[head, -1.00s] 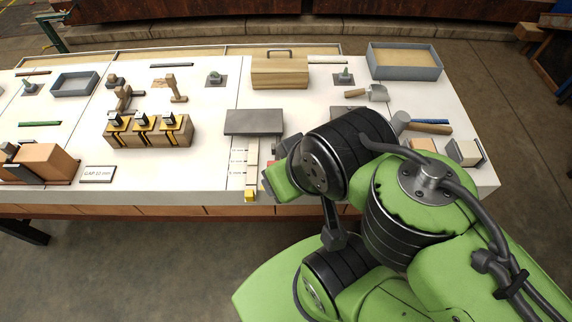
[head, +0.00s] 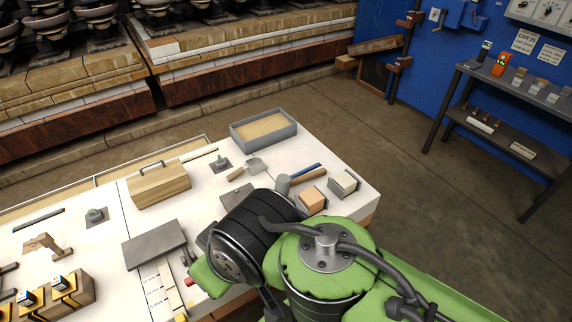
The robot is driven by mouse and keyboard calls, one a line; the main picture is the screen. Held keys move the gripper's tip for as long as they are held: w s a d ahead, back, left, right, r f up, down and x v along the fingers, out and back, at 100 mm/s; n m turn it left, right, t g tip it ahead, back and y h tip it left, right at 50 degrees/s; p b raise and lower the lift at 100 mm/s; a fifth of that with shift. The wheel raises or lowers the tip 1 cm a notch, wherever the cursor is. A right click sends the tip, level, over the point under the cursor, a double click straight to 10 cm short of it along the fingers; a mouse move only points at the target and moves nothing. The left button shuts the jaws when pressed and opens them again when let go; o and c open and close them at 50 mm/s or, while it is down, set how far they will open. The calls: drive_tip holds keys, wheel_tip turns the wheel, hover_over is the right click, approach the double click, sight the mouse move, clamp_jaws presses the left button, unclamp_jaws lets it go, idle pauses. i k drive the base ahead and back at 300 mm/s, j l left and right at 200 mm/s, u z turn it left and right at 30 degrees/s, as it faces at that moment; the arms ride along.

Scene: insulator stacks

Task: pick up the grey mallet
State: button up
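The grey mallet lies on the white table near its right end. Its grey cylindrical head (head: 283,183) shows just above my arm's dark joint, and its brown wooden handle (head: 309,178) points right and slightly up. My arm covers the table just below the head, so the head's lower part may be partly hidden. I cannot make out my gripper; the green and black arm links fill the lower middle of the head view and hide that area.
A scoop (head: 253,165), a blue strip (head: 305,171), an orange-tan block (head: 312,200) and a pale block (head: 344,184) lie close to the mallet. A grey tray (head: 264,140) stands behind. A dark shelf (head: 490,120) stands right, beyond open floor.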

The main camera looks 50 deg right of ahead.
sight(284, 181)
drive_tip(key=k+z, duration=0.15)
drive_tip(key=z, duration=1.5)
